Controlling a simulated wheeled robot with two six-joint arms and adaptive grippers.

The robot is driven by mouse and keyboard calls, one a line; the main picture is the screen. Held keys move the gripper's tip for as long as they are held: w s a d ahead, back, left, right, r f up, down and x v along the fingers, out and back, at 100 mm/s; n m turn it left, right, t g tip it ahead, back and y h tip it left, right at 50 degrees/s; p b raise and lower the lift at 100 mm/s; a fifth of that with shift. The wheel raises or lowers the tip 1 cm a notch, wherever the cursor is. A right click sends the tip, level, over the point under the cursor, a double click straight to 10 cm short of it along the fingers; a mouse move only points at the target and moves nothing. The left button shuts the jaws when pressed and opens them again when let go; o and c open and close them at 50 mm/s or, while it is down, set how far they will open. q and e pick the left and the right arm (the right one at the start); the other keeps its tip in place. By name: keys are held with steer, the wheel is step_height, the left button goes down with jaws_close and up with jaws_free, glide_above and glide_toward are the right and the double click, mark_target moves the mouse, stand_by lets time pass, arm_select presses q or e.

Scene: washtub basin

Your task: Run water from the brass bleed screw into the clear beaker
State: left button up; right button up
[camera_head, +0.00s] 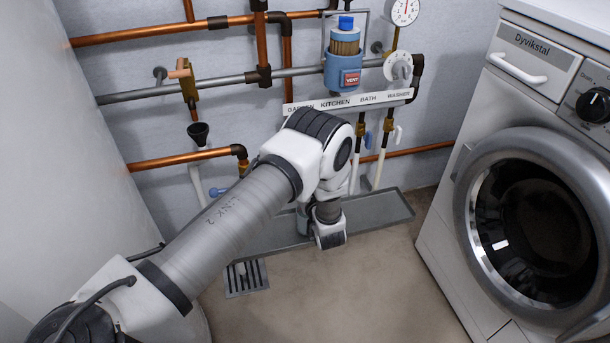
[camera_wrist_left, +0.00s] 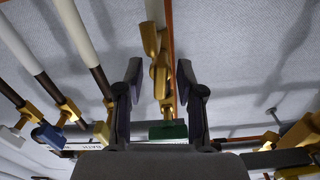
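My left gripper (camera_wrist_left: 160,80) is open in the left wrist view, its two dark fingers apart. Between them in the picture is a brass valve body (camera_wrist_left: 160,75) with a green handle (camera_wrist_left: 167,130); I see no contact and cannot tell the depth. In the head view my left arm covers the gripper and this valve. I cannot single out the brass bleed screw with certainty; a brass fitting (camera_head: 188,85) sits on the grey pipe at the left, above a black funnel (camera_head: 198,133). No clear beaker is visible. My right gripper is not in view.
A blue filter housing (camera_head: 343,72) with a red VENT label is on the wall above a label strip (camera_head: 375,99). A grey tray (camera_head: 385,212) lies along the wall. A floor drain (camera_head: 247,277) is nearer. A washing machine (camera_head: 445,215) stands right. The front floor is clear.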

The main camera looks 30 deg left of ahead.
arm_select(q)
steer(key=v, duration=1.2)
